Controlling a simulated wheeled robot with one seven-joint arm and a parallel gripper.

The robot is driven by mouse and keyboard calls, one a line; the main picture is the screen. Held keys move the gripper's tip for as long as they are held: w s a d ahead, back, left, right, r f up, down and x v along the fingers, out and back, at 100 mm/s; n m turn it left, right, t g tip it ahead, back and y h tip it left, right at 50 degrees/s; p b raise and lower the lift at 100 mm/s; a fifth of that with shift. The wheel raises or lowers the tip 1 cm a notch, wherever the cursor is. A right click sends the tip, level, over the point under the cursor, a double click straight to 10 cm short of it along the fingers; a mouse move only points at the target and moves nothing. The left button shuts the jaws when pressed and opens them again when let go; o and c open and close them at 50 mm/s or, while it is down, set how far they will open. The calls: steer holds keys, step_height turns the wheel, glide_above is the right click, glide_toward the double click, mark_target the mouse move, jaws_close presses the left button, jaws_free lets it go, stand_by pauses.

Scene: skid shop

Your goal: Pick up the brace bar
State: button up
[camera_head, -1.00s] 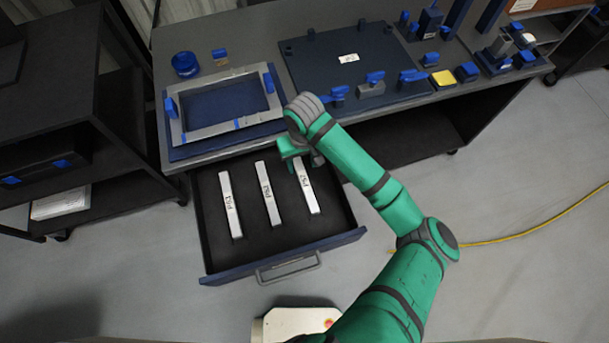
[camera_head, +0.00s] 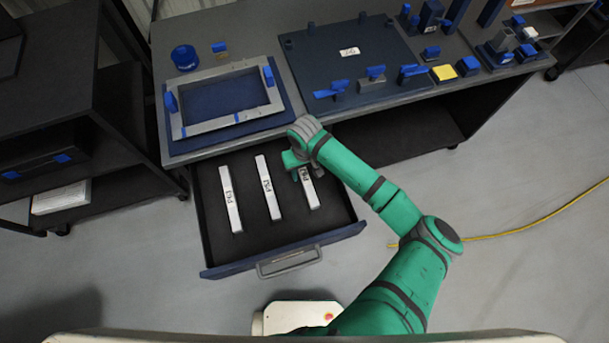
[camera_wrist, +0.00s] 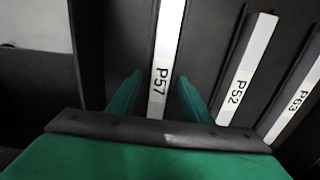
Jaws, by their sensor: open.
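Three pale, slim brace bars lie side by side in an open drawer (camera_head: 275,262). In the wrist view their labels read P57 on the near-centre bar (camera_wrist: 168,45), P52 on the middle bar (camera_wrist: 245,75) and P63 on the far right bar (camera_wrist: 292,104). In the head view, the P57 bar (camera_head: 312,197) is the rightmost one. My gripper (camera_head: 303,172) is over its far part and hides its far end. In the wrist view, my gripper (camera_wrist: 159,80) is open, with one green finger on each side of the P57 bar. I cannot tell whether they touch it.
The drawer sits under a workbench (camera_head: 365,112) that overhangs behind my gripper. On the bench are a grey frame (camera_head: 200,129), a dark board (camera_head: 305,55) and several blue-handled clamps. A dark shelf unit (camera_head: 100,115) stands left. A yellow cable (camera_head: 530,226) lies on the floor right.

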steer(key=shift+f, duration=0.2)
jaws_close()
steer(key=shift+r, duration=0.15)
